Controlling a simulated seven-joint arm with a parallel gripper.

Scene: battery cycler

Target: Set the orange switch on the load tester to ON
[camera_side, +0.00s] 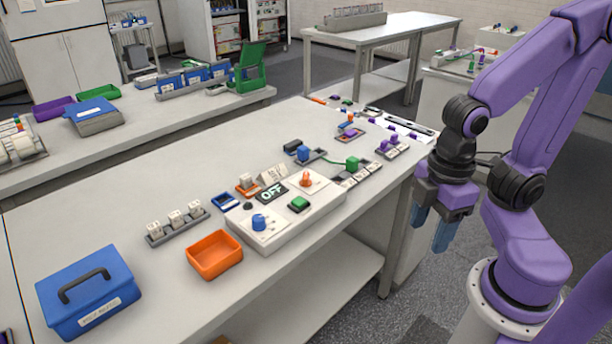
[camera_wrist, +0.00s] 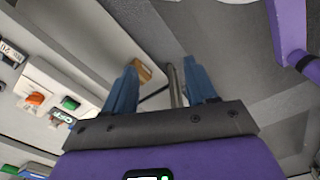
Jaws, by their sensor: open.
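The load tester (camera_side: 300,222) is a white box on the near bench in the side view. Its orange switch (camera_side: 306,180) sits on a white panel at the back right of its top. A dark display (camera_side: 271,192) beside it reads OFF. A blue knob (camera_side: 260,221) and a green button (camera_side: 299,204) are on the same box. My gripper (camera_side: 431,230) is open and empty, past the bench's right edge and well apart from the tester. In the wrist view, my gripper's blue fingers (camera_wrist: 160,68) are spread, with an orange part and a green part at the left.
An orange bin (camera_side: 215,255), a blue box with a handle (camera_side: 88,290) and a rack of white blocks (camera_side: 176,223) stand left of the tester. Small coloured parts and a green block (camera_side: 352,163) lie behind and right of it. Open space lies between bench and arm.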

